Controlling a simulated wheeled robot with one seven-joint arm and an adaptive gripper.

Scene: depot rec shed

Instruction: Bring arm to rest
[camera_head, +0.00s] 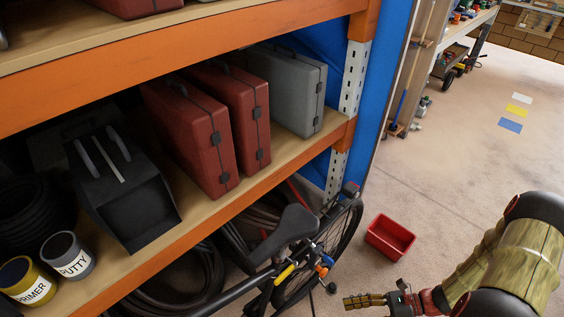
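My arm shows at the lower right, with olive-coloured links and dark joints, reaching left over the floor. My gripper (366,301) is at its end, near the bottom edge, pointing left. Its yellowish fingers appear close together, but they are too small and seen too much from the side to tell whether they are open or shut. I see nothing clearly held in it. The gripper is below and apart from the red bin (390,238) in the picture, and to the right of the bicycle (310,250).
Hoses and the bicycle are below. Open floor (450,150) lies right.

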